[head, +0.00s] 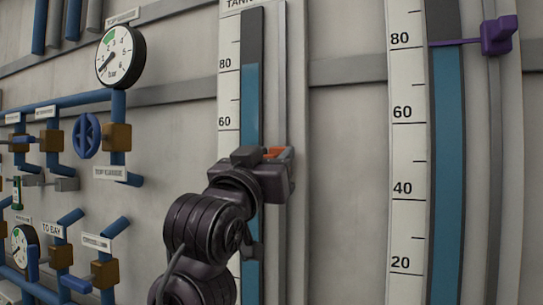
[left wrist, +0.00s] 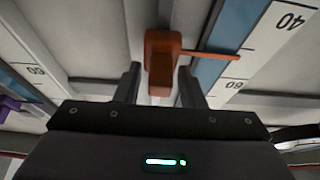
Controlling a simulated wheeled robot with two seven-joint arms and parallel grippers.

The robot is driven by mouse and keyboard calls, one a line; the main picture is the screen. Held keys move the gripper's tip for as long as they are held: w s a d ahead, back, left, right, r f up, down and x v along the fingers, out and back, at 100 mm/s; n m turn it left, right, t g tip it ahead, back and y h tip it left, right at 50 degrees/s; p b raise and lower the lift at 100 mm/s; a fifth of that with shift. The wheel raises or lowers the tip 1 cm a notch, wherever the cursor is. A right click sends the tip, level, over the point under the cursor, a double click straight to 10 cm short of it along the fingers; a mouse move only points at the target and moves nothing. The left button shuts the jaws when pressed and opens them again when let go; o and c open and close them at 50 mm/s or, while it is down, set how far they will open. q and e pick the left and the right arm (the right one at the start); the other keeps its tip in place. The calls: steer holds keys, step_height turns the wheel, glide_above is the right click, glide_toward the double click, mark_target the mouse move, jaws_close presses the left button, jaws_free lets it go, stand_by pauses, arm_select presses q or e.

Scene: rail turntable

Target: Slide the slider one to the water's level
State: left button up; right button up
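The orange slider (head: 277,153) is on the left gauge, partly hidden behind my left gripper (head: 283,165). It sits below the 60 mark. The water column (head: 250,95) in that gauge is blue and tops out a little above the 80 mark, well above the slider. In the left wrist view the orange slider (left wrist: 161,62) stands between the two fingers of my left gripper (left wrist: 160,80), with its thin pointer reaching right across the tube to the scale. The fingers are apart, with a small gap visible beside the slider. My right gripper is in neither view.
A second gauge (head: 408,150) at right has a purple slider (head: 497,37), its pointer near its water top at about 80. Blue pipes (head: 70,103), valves and a round dial (head: 120,57) are on the wall at left. The rail above the orange slider looks clear.

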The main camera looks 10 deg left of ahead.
arm_select(q)
jaws_close()
step_height(320, 180, up, 18)
steer(key=shift+r, duration=0.2)
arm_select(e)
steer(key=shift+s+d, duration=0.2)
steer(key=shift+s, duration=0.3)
arm_select(q)
steer(key=shift+o, duration=1)
jaws_free()
steer(key=shift+w, duration=0.1)
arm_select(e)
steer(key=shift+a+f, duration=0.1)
